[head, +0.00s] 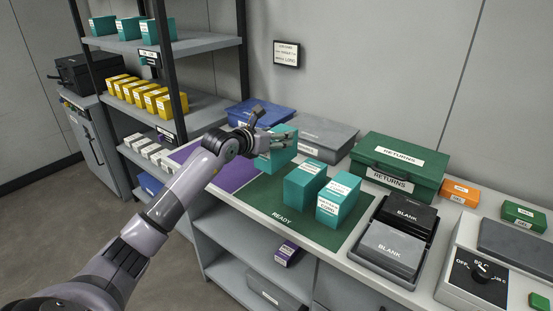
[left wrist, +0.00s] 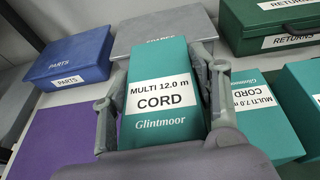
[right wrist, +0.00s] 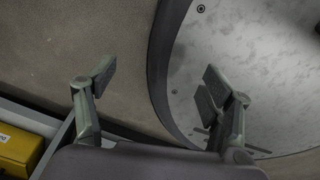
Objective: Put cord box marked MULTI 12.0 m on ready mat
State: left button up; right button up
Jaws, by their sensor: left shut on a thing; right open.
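The teal cord box (head: 281,152) is in my left gripper (head: 268,142). In the left wrist view its label reads MULTI 12.0 m CORD (left wrist: 161,97), and my left gripper (left wrist: 155,95) is shut with a finger on either side. The box is at the back left part of the green ready mat (head: 250,199), near the purple mat; I cannot tell whether it touches the mat. Two other teal boxes (head: 304,186) (head: 338,199) stand on the ready mat to its right. My right gripper (right wrist: 157,85) is open and empty in the right wrist view.
A purple mat (head: 232,176) lies left of the ready mat. Behind are a blue parts box (head: 258,112), a grey box (head: 325,136) and a green returns box (head: 400,165). Black and grey blank boxes (head: 394,247) sit at right. The ready mat's front left is clear.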

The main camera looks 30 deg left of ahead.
aim_at(263, 162)
pick_arm(q)
notch_tip(263, 162, down, 4)
jog(key=shift+r, duration=0.2)
jog(key=shift+f, duration=0.4)
notch_tip(263, 162, down, 3)
jog(key=shift+f, duration=0.35)
pick_arm(e)
jog(key=shift+w+r, duration=0.3)
jog(key=shift+w, duration=0.55)
pick_arm(q)
jog(key=o, duration=1.3)
pick_arm(e)
jog(key=shift+d, duration=0.1)
jog(key=shift+w, duration=0.1)
pick_arm(q)
jog(key=shift+s, duration=0.1)
jog(key=v, duration=1.2)
jog(key=shift+b, duration=0.4)
pick_arm(e)
jog(key=shift+w+a+f, duration=0.1)
jog(key=shift+a+f, duration=0.1)
jog(key=shift+f, duration=0.4)
